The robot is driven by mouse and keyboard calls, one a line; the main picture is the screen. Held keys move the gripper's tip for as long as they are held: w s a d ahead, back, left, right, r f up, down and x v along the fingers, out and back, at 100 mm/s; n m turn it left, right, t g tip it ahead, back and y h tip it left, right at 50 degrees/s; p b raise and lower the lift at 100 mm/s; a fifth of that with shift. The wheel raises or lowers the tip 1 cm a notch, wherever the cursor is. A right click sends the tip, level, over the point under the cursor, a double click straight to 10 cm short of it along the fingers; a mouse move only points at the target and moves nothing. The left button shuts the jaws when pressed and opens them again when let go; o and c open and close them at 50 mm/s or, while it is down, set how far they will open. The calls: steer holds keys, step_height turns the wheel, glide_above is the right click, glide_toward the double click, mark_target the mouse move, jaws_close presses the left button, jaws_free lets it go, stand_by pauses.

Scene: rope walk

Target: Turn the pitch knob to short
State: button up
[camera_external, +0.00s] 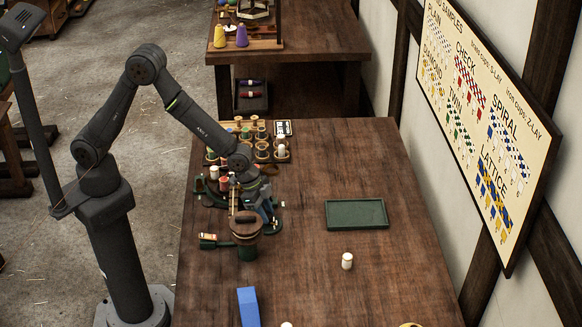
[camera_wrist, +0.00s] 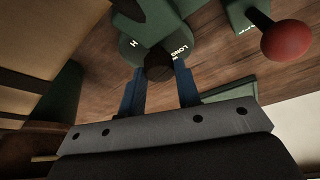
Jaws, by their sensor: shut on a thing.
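In the wrist view, the pitch knob (camera_wrist: 159,66) is a dark round piece on a green plate (camera_wrist: 140,48). The word LONG and a letter H are readable on the plate; the rest of the lettering is hidden. The two blue fingers of my gripper (camera_wrist: 158,88) stand on either side of the knob, shut on it. In the external view, my gripper (camera_external: 264,208) is down at the green machine on the table, and the knob is hidden there. Which way the knob points cannot be told.
A red ball handle (camera_wrist: 287,38) is at the right in the wrist view. A rack of spools (camera_external: 262,140) stands behind my gripper. A green tray (camera_external: 357,226), a white cylinder (camera_external: 347,261) and a blue block (camera_external: 248,306) are on the table; its right side is mostly clear.

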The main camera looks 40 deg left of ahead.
steer(key=shift+w+m+g, duration=0.1)
steer(key=shift+m+g, duration=0.6)
steer(key=shift+m, duration=1.1)
steer(key=shift+a, duration=0.1)
steer(key=o, duration=1)
steer(key=shift+c, duration=0.2)
steer(key=v, duration=1.7)
steer(key=shift+w, duration=0.15)
